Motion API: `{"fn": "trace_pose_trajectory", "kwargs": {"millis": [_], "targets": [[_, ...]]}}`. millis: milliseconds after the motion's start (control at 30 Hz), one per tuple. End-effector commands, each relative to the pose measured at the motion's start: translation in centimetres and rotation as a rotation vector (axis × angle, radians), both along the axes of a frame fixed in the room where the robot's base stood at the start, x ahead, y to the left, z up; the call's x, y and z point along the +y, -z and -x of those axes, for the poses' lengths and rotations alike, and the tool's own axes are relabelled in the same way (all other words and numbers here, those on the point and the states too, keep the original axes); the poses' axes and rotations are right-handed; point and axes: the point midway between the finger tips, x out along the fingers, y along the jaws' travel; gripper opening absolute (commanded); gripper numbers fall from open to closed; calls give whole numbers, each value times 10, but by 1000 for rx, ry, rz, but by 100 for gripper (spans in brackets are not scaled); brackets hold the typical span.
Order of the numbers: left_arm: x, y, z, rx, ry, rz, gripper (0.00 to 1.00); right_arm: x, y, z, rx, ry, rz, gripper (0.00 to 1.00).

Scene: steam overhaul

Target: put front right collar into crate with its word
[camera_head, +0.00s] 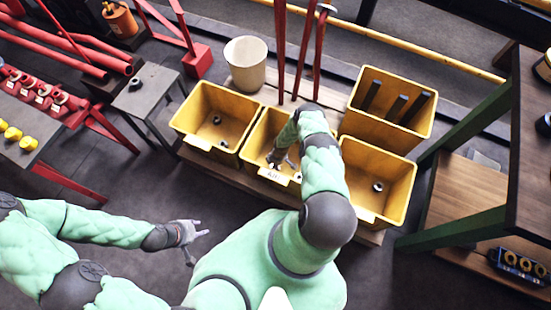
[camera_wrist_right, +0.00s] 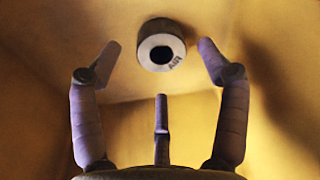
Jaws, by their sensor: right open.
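A short grey collar (camera_wrist_right: 161,45) with a dark hole and the word AIR on its face is inside a yellow crate. It shows beyond my right gripper's fingertips (camera_wrist_right: 155,70), which are spread apart and not closed on it. In the head view my right gripper (camera_head: 281,158) reaches down into the middle yellow crate (camera_head: 258,127), partly hidden by my arm. The crate has a white label (camera_head: 273,175) on its front, too small to read surely. My left gripper (camera_head: 196,236) is open and empty above the floor at the lower left.
The left crate (camera_head: 188,109) holds a collar (camera_head: 216,120) and another small part. The right crate (camera_head: 405,198) holds a collar (camera_head: 377,187). A crate behind it (camera_head: 425,119) holds dark bars. A pale bucket (camera_head: 247,65) and red upright bars (camera_head: 280,60) stand behind the crates.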

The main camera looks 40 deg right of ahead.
Motion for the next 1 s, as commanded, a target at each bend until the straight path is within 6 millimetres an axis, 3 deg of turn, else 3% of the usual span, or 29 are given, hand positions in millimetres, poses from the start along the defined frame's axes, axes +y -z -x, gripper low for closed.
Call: {"fn": "trace_pose_trajectory", "kwargs": {"millis": [33,200,500,1000], "targets": [[0,-11,0,0,0,0,40,-1,-14,1,0,0,0,76],[0,-29,0,0,0,0,40,-4,-41,3,0,0,0,76],[0,-52,0,0,0,0,40,-7,-79,6,1,0,-1,76],[0,-55,0,0,0,0,40,-8,-86,7,1,0,-1,76]]}}
